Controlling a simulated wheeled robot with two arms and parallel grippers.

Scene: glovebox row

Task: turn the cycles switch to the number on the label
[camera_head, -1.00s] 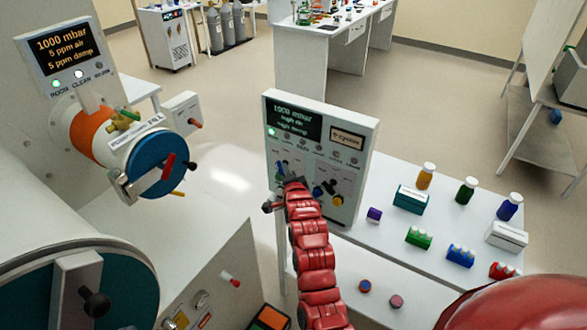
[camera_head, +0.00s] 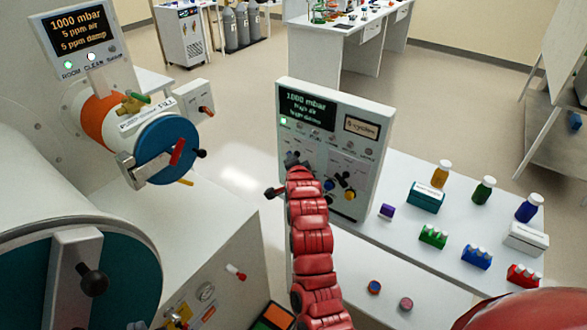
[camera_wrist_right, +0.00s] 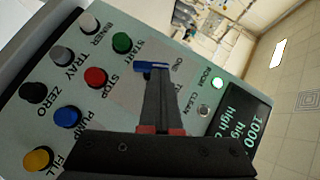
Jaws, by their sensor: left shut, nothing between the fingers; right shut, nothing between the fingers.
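The grey-green control panel (camera_head: 330,150) stands upright in the middle of the head view. Its label (camera_head: 361,128) reads "cycles" after one digit, perhaps 6, too blurred to be sure. My right gripper (camera_head: 292,160) is at the panel's lower left, at the end of my red arm. In the right wrist view its shut fingers (camera_wrist_right: 152,70) point at the panel, with a small blue part (camera_wrist_right: 150,64) at the tips. I cannot tell whether they touch it. The cycles switch's number and pointer are not readable; the fingers hide part of the panel. My left gripper is not in view.
The right wrist view shows a green START button (camera_wrist_right: 122,42), a red STOP button (camera_wrist_right: 95,78) and a yellow FILL knob (camera_wrist_right: 38,158) near the fingers. Bottles and vial racks stand on the white bench (camera_head: 400,255) to the right. The glovebox port (camera_head: 165,150) is left.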

